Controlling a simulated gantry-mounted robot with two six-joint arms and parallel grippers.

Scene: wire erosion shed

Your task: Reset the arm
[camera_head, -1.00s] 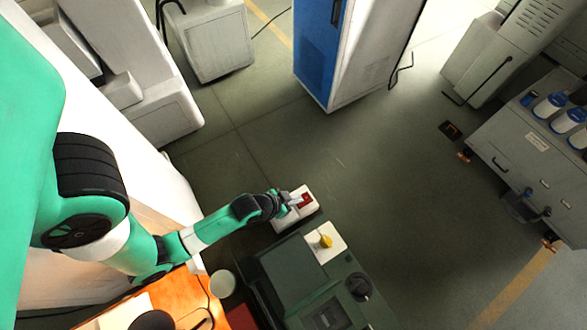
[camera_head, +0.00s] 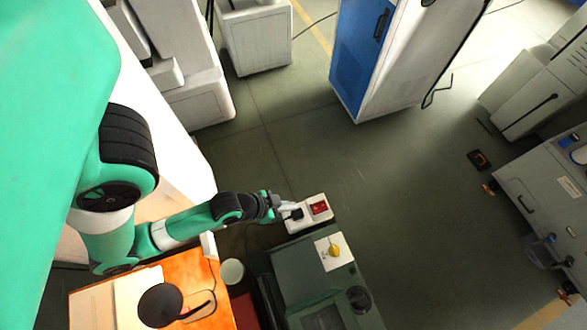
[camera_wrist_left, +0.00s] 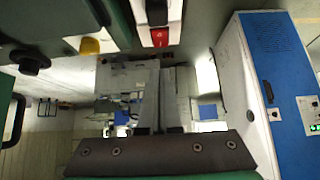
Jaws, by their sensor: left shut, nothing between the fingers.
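My left arm reaches in from the left in the head view. Its gripper (camera_head: 295,212) is shut and empty, over the left part of a small white box. A red rocker switch (camera_head: 319,208) sits on the right part of that white box (camera_head: 307,224), clear of the fingertips in the picture. In the left wrist view the switch (camera_wrist_left: 160,38) shows at the top with white marks on it, beyond the fingers (camera_wrist_left: 160,100). The fingers are together with nothing between them. My right gripper is not in view.
A green machine with a yellow knob (camera_head: 334,251) stands just below the white box. A blue and white cabinet (camera_head: 362,60) stands behind. Open floor lies to the right.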

